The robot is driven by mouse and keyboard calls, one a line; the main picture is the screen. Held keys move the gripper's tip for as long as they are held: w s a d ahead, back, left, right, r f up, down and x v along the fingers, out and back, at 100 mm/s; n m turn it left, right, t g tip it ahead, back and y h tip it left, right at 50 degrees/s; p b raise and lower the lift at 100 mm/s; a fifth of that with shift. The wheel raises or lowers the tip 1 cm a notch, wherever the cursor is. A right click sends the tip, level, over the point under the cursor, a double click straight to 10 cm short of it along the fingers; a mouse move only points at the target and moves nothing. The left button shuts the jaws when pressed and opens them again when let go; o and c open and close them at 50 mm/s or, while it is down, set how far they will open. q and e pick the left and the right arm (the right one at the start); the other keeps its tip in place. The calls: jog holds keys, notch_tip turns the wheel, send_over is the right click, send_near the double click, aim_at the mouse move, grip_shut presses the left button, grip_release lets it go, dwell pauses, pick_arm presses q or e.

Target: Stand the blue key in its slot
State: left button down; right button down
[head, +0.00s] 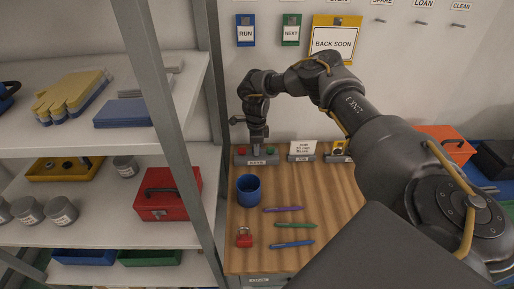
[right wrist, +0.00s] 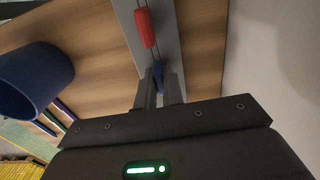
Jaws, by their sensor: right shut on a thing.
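My right gripper (head: 257,143) points down over the grey key rack (head: 256,161) at the back left of the wooden table. In the right wrist view its fingertips (right wrist: 158,88) are shut on the blue key (right wrist: 157,72), right at the rack's grey bar (right wrist: 171,32). I cannot tell whether the blue key's lower end is inside a slot. A red key (head: 241,152) stands in the rack to the left, and it also shows in the right wrist view (right wrist: 146,28). A green one (head: 270,151) stands to the right. In the head view the gripper hides the blue key. My left gripper is out of view.
A blue cup (head: 249,189) stands in front of the rack. Purple (head: 283,209), green (head: 296,225) and blue (head: 292,244) pens and a red padlock (head: 244,238) lie nearer. Shelves with a red toolbox (head: 167,196) are left.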

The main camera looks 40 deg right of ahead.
dwell(0.3)
jog(key=c, duration=1)
grip_release()
jog(key=shift+o, duration=0.2)
jog(key=shift+r, duration=0.15)
jog(key=shift+r+p, duration=3.4)
jog(key=shift+r, duration=0.45)
